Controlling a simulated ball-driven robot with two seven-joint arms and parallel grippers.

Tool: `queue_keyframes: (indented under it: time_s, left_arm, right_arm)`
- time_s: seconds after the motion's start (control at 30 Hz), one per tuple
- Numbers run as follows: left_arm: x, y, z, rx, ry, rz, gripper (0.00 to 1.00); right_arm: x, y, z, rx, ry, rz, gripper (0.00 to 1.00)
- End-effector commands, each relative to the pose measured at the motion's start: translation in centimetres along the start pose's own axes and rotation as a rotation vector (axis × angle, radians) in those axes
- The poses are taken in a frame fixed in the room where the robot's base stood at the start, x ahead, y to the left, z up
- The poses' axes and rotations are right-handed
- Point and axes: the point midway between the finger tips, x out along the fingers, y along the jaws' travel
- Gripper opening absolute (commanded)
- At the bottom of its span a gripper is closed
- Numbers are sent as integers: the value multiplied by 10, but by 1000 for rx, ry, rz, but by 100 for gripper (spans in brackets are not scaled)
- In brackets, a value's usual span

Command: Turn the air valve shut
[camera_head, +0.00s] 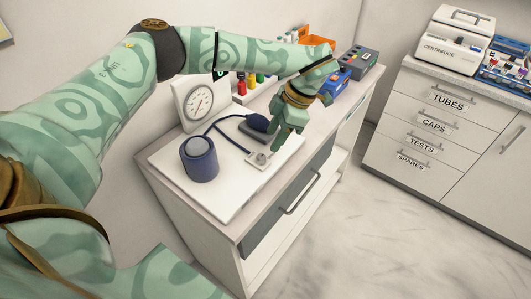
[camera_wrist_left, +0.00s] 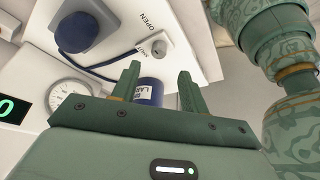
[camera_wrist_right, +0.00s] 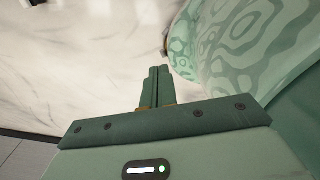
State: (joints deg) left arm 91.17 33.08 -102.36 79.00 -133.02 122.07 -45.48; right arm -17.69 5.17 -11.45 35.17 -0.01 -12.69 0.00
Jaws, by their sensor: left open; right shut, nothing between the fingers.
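The air valve (camera_head: 261,158) is a small knob on a pale plate on the white board. In the left wrist view the valve (camera_wrist_left: 158,48) sits between the printed words OPEN and SHUT, just past my fingertips. My left gripper (camera_head: 278,148) is over the board, close to the valve. Its two fingers (camera_wrist_left: 159,72) are apart with nothing held; I cannot tell whether they touch the knob. My right gripper (camera_wrist_right: 158,70) is shut and empty above the pale floor, away from the board.
Coloured bottles (camera_head: 250,82) and a blue box (camera_head: 335,84) stand behind. A drawer cabinet (camera_head: 410,150) is at the right; floor between is clear.

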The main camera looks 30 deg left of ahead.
Motion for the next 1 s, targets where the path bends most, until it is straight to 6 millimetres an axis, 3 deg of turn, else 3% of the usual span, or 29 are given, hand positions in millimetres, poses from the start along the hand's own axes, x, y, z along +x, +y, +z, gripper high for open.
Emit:
queue_keyframes:
  time_s: [0.1,0.3,0.73,0.9,1.0]
  left_arm:
    - [31,0,0,-1,2,-4,44]
    - [63,0,0,-1,0,-3,44]
    - [73,0,0,-1,0,0,44]
    - [73,0,0,-1,0,0,0]
    - [73,0,0,-1,0,-1,0]
  right_arm:
    - [6,5,-8,0,11,6,0]
    - [11,-2,-12,4,18,-3,0]
    - [12,-11,-11,8,16,-14,0]
    - [12,-8,-9,6,13,-10,0]
    - [12,-6,-9,5,12,-8,0]
